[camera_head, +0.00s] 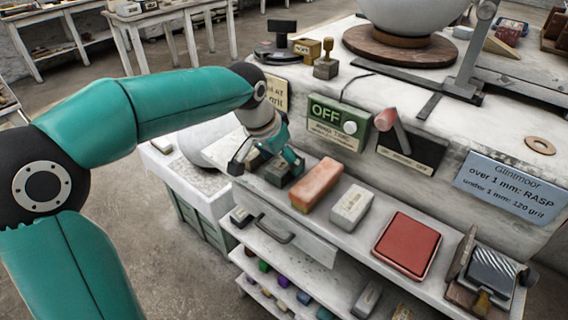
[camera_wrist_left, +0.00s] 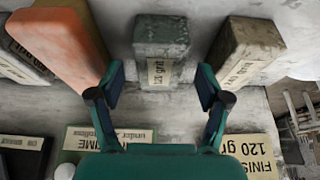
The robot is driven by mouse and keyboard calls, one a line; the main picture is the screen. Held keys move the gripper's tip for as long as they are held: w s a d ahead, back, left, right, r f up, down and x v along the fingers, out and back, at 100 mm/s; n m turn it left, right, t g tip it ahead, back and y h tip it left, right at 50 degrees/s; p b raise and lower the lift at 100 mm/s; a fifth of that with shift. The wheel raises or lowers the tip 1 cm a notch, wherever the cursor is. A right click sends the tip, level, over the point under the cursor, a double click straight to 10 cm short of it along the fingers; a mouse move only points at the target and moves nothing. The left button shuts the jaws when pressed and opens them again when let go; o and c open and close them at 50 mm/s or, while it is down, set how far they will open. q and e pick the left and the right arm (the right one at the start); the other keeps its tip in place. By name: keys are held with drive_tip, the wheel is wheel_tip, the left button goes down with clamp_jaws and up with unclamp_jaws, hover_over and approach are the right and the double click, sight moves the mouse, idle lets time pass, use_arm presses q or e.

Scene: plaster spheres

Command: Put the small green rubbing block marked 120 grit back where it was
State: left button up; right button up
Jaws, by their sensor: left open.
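The small green rubbing block (camera_head: 277,173) rests on the narrow shelf below my left gripper (camera_head: 265,158), partly covered by its fingers. In the left wrist view the block (camera_wrist_left: 162,35) is dark grey-green and has a pale "120 grit" label on its near face. My left gripper (camera_wrist_left: 160,92) is open there, with one finger to each side and the block just beyond the fingertips, centred between them. Nothing is held. My right gripper is in neither view.
An orange block (camera_head: 316,184) lies close to the right of the green block, and a grey-brown block (camera_wrist_left: 243,52) close on its other side. A pale block (camera_head: 352,207) and a red pad (camera_head: 407,245) lie farther along the shelf (camera_head: 357,250). A green OFF box (camera_head: 338,124) is on the wall.

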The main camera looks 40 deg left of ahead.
use_arm(q)
drive_tip(key=v, duration=0.9)
drive_tip(key=shift+s+r+p, duration=0.15)
drive_tip(key=shift+r+p, duration=0.1)
drive_tip(key=shift+p, duration=0.2)
